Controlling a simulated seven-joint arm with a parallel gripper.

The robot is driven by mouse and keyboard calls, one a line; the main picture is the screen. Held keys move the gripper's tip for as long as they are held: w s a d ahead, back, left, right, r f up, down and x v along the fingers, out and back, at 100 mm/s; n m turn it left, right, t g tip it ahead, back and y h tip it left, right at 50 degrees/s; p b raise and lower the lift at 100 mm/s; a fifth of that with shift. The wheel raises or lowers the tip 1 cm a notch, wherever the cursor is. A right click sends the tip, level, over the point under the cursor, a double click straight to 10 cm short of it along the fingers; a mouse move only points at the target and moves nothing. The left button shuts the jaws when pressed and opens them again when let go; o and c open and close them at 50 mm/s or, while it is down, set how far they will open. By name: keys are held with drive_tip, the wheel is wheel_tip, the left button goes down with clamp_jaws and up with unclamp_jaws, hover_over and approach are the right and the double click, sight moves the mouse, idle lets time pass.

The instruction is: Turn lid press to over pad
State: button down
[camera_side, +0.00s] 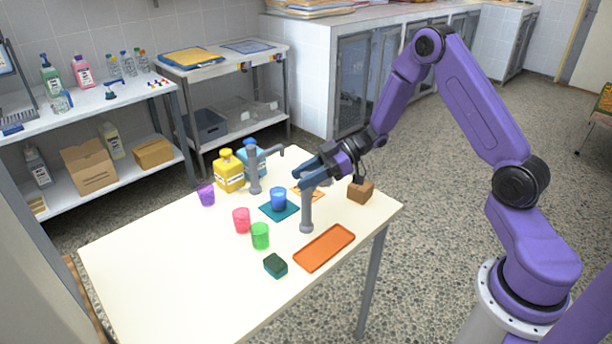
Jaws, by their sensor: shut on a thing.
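Two grey posts stand on the white table. The near post (307,214) reaches up to my gripper (307,177), which is shut on its top part; the fingers hide most of that part. The far post (255,178) has an arm pointing right, with a short piece hanging from its end. I cannot tell from looks alone which post is the lid press. A teal pad (266,210) lies between the posts with a blue cup (278,198) on it. An orange pad (297,190) lies partly hidden behind my gripper.
A brown block (361,190) stands right of my gripper. An orange tray (324,248), a dark green sponge (275,265), green (260,236), pink (241,220) and purple (206,195) cups, and a yellow bottle (229,172) are on the table. Its left front is clear.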

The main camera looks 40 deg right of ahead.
drive_tip(key=n+g+y, duration=0.1)
drive_tip(key=n+g, duration=0.6)
drive_tip(key=g, duration=0.1)
drive_tip(key=n+g+h, duration=0.1)
drive_tip(key=n+g, duration=0.2)
drive_tip(key=g, duration=0.1)
drive_tip(key=shift+n+h, duration=0.3)
drive_tip(key=shift+n, duration=0.1)
drive_tip(key=shift+n+g+h, duration=0.9)
drive_tip(key=shift+n+g, duration=0.5)
drive_tip(key=c, duration=0.8)
unclamp_jaws()
